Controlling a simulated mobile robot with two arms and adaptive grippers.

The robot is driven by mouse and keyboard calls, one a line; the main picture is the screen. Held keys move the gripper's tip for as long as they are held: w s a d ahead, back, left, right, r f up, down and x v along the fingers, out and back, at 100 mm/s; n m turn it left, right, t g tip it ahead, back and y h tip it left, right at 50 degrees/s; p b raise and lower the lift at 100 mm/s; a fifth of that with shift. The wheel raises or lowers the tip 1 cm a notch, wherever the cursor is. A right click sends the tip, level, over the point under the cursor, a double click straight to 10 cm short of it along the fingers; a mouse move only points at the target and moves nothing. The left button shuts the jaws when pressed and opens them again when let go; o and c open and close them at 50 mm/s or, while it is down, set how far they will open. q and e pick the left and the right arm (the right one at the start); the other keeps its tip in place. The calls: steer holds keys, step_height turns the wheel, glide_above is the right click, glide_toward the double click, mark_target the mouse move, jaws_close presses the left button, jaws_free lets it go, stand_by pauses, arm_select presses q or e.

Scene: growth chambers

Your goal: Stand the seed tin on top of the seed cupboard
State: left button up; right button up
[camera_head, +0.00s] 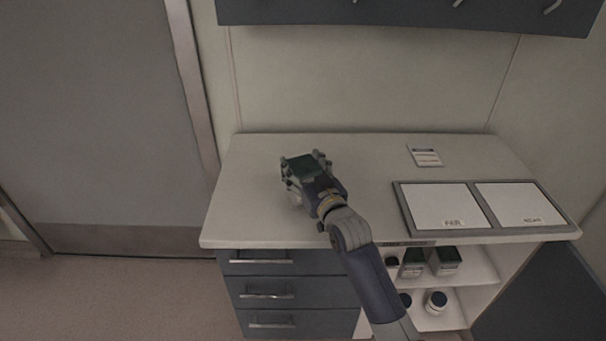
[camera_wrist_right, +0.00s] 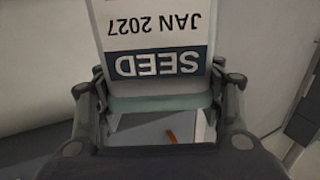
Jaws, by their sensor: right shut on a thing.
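The seed tin (camera_head: 304,166) shows its dark green top in the head view, between the fingers of my right gripper (camera_head: 306,170). My right gripper is shut on it. In the right wrist view the tin (camera_wrist_right: 155,25) fills the middle, its white label reading "SEED" and "JAN 2027" upside down. The tin is over the left part of the pale top (camera_head: 250,205) of a low cabinet; I cannot tell whether it touches that top. A dark wall cupboard (camera_head: 400,14) with handles hangs above. No label shows which one is the seed cupboard. My left gripper is not in view.
Green-topped tins (camera_head: 446,261) and jars stand on open shelves below. The top's left part is clear.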

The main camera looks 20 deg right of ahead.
step_height(320, 180, down, 3)
steer(key=shift+r, duration=0.2)
steer(key=shift+s+f, duration=0.1)
steer(key=shift+f, duration=0.1)
steer(key=o, duration=1.2)
